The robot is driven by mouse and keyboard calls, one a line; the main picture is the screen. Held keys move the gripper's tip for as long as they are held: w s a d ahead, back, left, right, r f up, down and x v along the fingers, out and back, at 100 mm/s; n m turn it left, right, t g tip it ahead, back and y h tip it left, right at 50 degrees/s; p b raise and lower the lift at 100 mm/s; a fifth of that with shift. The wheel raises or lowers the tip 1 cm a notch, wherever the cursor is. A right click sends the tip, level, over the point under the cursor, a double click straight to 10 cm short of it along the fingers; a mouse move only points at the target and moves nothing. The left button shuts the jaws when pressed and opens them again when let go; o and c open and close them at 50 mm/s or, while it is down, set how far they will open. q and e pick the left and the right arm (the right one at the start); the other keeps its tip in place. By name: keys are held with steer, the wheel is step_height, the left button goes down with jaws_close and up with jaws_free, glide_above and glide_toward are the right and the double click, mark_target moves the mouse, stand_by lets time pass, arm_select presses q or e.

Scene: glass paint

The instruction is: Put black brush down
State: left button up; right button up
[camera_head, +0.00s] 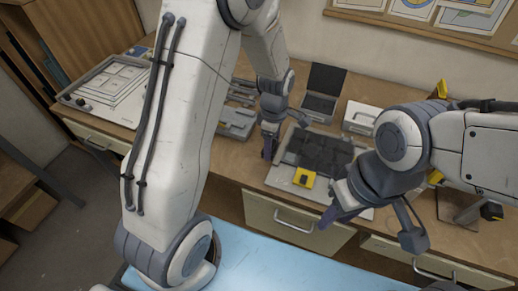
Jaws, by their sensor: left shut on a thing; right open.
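My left gripper (269,143) points down over the table, left of the grey board (277,178). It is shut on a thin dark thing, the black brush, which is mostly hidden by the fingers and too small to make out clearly. I cannot tell whether its lower end touches the table. My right gripper (372,222) is open and empty, in front of the board's right side, with its fingers spread wide.
Dark sheets (322,151) and a yellow block (304,178) lie on the grey board. An open black case (323,90) and a white box (360,118) stand behind. A framed panel (112,92) lies at left on the wooden table (245,168). Drawers are below.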

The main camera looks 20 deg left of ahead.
arm_select(q)
steer(key=a+f, duration=0.2)
steer(key=a, duration=0.1)
steer(key=w+a+f+p, duration=0.1)
steer(key=shift+a, duration=0.35)
step_height(320, 180, down, 4)
steer(key=shift+r+p, duration=0.2)
steer(key=shift+p, duration=0.5)
steer(key=shift+f, duration=0.2)
